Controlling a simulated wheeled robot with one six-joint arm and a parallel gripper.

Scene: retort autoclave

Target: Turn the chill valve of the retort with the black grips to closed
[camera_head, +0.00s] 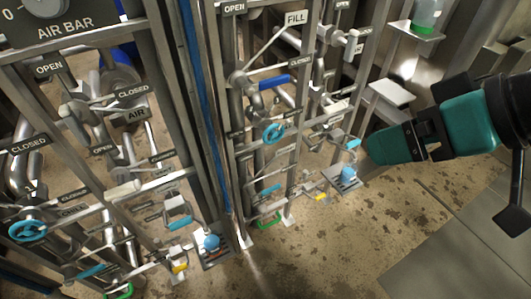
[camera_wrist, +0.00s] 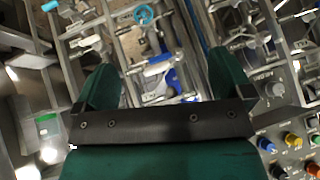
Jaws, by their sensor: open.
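Two valve racks stand side by side in the head view, with levers and OPEN and CLOSED plates. On the right rack a blue lever grip (camera_head: 273,82) lies below the FILL plate (camera_head: 296,18), with a cyan handwheel (camera_head: 273,133) lower down. The left rack has a pale lever grip (camera_head: 122,190) and a cyan handwheel (camera_head: 27,230). My teal gripper (camera_head: 378,148) is right of the right rack, open and empty. In the wrist view its fingers (camera_wrist: 163,62) spread before blurred valves and pipes.
Grey uprights and a blue vertical strip (camera_head: 194,70) stand between the racks. A shelf with a green-based jar (camera_head: 426,22) is at upper right. A panel with coloured knobs (camera_wrist: 292,138) is at lower right in the wrist view. The floor (camera_head: 320,245) in front is clear.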

